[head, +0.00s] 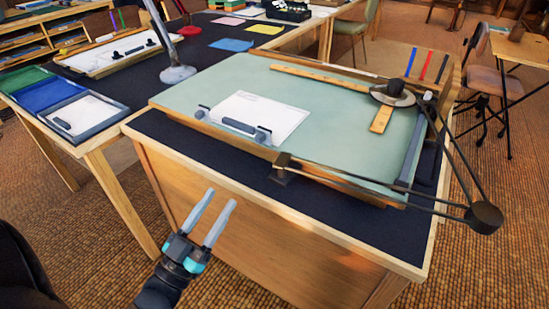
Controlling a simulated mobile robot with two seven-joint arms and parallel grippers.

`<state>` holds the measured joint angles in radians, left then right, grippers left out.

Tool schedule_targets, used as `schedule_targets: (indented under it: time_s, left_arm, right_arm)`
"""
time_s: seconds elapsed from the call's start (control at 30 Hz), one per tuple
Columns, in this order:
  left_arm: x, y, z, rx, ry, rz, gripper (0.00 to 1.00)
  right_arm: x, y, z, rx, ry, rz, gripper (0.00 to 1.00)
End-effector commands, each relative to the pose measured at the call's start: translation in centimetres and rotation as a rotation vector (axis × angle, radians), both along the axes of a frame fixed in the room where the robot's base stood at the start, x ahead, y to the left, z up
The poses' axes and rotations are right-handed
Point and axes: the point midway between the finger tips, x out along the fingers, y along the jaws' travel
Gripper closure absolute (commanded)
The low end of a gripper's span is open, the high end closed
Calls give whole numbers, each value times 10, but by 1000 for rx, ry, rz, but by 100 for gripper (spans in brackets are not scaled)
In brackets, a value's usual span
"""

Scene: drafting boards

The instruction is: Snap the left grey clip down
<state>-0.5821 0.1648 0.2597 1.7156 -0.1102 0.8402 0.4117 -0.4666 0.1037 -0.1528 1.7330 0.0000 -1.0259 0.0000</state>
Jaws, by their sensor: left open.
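The green drafting board (345,120) lies tilted on the dark-topped wooden desk in front of me. A white paper sheet (270,110) lies near its front edge. A small dark grey clip (202,112) sits at the board's front edge, left of the sheet; whether it is up or down is too small to tell. A grey bar (238,126) lies on the sheet's front edge, with a second grey clip (262,135) at its right end. My left gripper (219,198) is open and empty, in front of the desk, apart from the board and clips. My right gripper is not in view.
A drafting arm with a round head (393,93) and wooden rulers spans the board's right side; its dark rods reach past the front edge. A lamp base (178,74) stands behind left. A bracket (283,168) sits at the front edge. The desk front left is clear.

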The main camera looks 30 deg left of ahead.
Motion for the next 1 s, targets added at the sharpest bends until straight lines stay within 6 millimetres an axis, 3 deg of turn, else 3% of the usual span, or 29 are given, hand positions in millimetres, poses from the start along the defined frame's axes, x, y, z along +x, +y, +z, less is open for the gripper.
schedule_targets:
  time_s: [0.6, 0.8, 1.0]
  left_arm:
    - [109, -9, 44, 1, -1, -1, 48]
    - [129, -10, 53, 0, 1, 0, 48]
    - [136, -11, 56, 0, 4, 1, 48]
  right_arm:
    - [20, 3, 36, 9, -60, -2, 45]
    - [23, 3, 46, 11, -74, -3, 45]
    - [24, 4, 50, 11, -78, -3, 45]
